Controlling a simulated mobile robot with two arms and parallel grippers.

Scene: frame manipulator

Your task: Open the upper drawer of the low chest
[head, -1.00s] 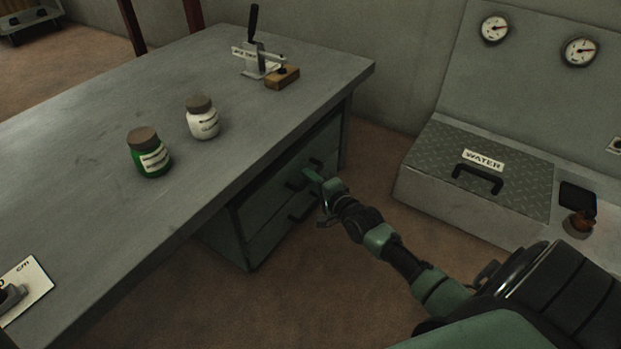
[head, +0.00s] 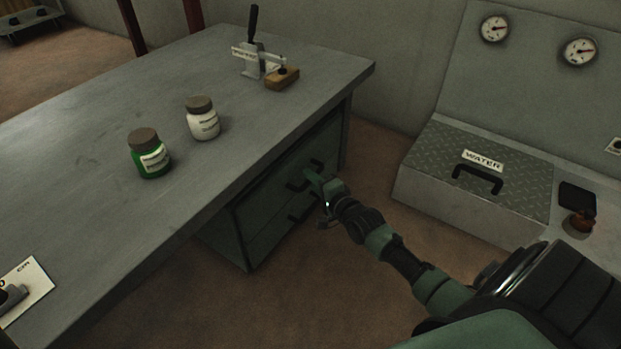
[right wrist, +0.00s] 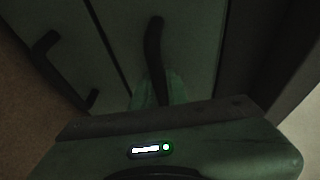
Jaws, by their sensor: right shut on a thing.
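The low chest (head: 265,225) is dark green and stands under the workbench in the head view. Its upper drawer has a dark bar handle (right wrist: 154,52), which runs up the middle of the right wrist view. My right gripper (head: 310,176) is at that handle and is shut on it; its fingertips show faintly at the handle's near end in the right wrist view (right wrist: 160,92). The lower drawer's handle (head: 302,214) is below and also shows at left in the right wrist view (right wrist: 45,45). The upper drawer looks flush with the front. My left gripper is not in view.
The grey workbench (head: 100,100) overhangs the chest. On it stand a green jar (head: 149,160), a white jar (head: 203,124) and a clamp with a wooden block (head: 282,78). A low console with a WATER hatch (head: 483,160) stands to the right. Brown floor lies between.

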